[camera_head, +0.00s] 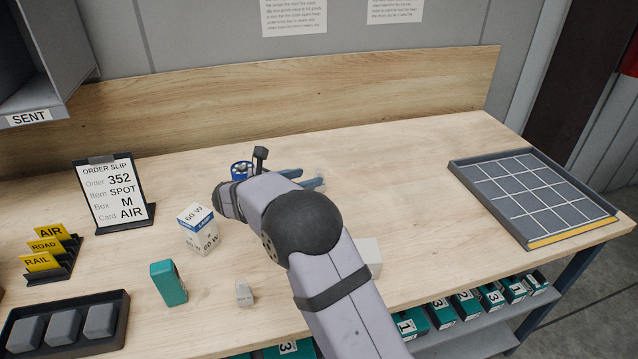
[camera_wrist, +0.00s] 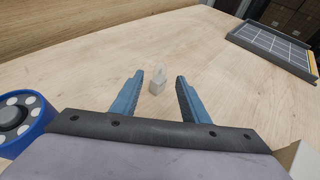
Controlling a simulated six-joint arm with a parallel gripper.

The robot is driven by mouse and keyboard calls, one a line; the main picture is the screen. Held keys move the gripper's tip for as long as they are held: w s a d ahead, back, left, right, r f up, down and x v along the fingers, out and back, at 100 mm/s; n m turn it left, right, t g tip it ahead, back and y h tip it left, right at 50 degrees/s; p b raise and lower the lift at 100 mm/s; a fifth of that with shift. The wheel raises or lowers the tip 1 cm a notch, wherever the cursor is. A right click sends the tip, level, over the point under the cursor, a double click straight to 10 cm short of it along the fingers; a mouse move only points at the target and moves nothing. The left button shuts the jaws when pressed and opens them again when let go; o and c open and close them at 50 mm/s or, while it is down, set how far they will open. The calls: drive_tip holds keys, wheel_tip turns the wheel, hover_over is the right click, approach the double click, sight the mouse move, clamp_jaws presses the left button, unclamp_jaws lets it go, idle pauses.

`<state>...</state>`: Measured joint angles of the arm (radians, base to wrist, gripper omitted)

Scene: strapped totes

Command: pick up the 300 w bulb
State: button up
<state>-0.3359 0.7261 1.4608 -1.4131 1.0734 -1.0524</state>
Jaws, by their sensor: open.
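My gripper (camera_wrist: 158,80) is open, with its two blue fingers low over the table and nothing held. It also shows in the head view (camera_head: 313,180), partly hidden by my arm. A white and blue box marked 60 W (camera_head: 199,229) stands left of my gripper.
A blue reel (camera_head: 240,171) is close beside my wrist. A teal box (camera_head: 168,283), a small grey piece (camera_head: 244,293) and a pale box (camera_head: 369,256) stand nearer the front. A gridded tray (camera_head: 535,195) lies at right. The table between gripper and tray is clear.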

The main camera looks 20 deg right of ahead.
drive_tip(key=shift+w+a, duration=0.1)
drive_tip(key=shift+a, duration=0.05)
drive_tip(key=shift+x, duration=1.05)
drive_tip(key=shift+p+x, duration=1.1)
drive_tip(key=shift+x, duration=1.55)
drive_tip(key=shift+s+f, duration=0.2)
drive_tip(key=shift+s, duration=0.05)
drive_tip(key=c, duration=1)
